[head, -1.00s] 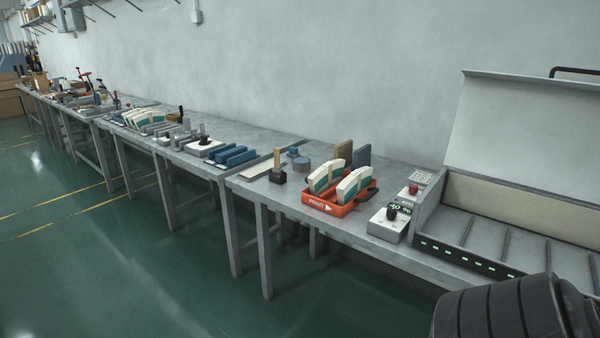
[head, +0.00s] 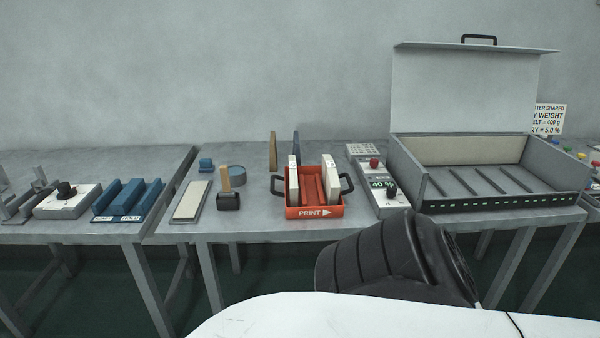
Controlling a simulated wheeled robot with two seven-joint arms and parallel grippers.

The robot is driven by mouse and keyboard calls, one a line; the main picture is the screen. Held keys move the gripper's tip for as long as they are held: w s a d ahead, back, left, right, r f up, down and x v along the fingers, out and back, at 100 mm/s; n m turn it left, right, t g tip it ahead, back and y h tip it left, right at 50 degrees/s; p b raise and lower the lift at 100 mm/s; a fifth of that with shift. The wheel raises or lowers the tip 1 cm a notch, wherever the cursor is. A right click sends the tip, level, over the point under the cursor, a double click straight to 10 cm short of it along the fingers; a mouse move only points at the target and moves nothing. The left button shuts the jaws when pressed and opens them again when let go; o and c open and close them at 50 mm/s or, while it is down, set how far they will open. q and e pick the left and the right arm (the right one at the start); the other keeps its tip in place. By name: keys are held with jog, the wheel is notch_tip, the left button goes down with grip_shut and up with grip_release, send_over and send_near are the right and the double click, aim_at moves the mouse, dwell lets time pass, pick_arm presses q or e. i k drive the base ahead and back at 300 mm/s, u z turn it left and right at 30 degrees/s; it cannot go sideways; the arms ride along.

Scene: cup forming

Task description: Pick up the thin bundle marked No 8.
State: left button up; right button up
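Two pale, upright bundles stand in a red tray marked PRINT (head: 308,212) on the table. The left bundle (head: 293,181) is at the tray's left side and the right bundle (head: 328,178) is near its right side. Both are seen nearly edge-on, and their number marks are too small to read, so I cannot tell which is No 8. Neither gripper is in view. A dark ribbed part of my arm and a white part of my body fill the lower middle and right.
An open-lidded metal box (head: 480,165) stands right of the tray. A control box reading 40 % (head: 391,204) sits between them. Left are a black-based hammer-like tool (head: 228,201), a pale slab (head: 191,201), and blue blocks (head: 128,199). Bare table lies in front of the slab.

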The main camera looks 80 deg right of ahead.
aim_at(294, 189)
jog(key=z, duration=1.05)
jog(key=i, duration=1.05)
jog(key=z, duration=1.25)
